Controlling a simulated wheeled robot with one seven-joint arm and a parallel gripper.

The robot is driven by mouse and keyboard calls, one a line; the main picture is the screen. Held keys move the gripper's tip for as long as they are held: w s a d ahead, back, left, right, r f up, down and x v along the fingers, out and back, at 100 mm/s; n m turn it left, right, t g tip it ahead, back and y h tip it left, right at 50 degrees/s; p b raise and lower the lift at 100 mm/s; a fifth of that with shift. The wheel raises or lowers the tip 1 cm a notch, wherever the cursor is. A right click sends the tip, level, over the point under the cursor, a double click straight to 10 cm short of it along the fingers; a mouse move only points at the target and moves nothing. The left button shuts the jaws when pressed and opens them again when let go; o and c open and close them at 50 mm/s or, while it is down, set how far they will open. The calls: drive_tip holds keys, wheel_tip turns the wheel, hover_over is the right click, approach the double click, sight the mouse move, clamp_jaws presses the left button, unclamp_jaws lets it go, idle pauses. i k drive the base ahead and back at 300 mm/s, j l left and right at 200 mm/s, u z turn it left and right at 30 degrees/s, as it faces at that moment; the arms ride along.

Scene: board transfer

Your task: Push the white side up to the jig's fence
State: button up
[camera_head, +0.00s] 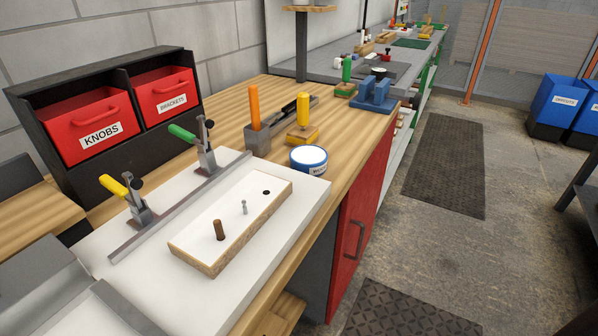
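The white side (222,216) is a flat white panel with raw chipboard edges. It lies on the white jig base (300,200), with a strip of base between it and the fence. A brown dowel (219,230) and a small metal pin (244,207) stand up from it, and a dark hole (266,192) shows near its far end. The jig's fence (180,206) is a long grey metal bar to the left of the panel. A yellow-handled clamp (134,202) and a green-handled clamp (205,150) stand at the fence, handles raised. My gripper is not in view.
Red bins marked KNOBS (88,123) and BRACKETS (164,92) sit in a black rack at the back left. A blue-and-white round tin (308,160) stands just past the jig. Grey metal pieces (40,285) fill the lower left corner.

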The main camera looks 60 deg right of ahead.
sight(242, 211)
drive_tip(key=z, duration=0.3)
drive_tip(key=k+j+u, duration=0.6)
drive_tip(key=j, duration=0.35)
drive_tip(key=k+j+u, duration=0.2)
drive_tip(key=j, duration=0.2)
drive_tip(key=k, duration=0.05)
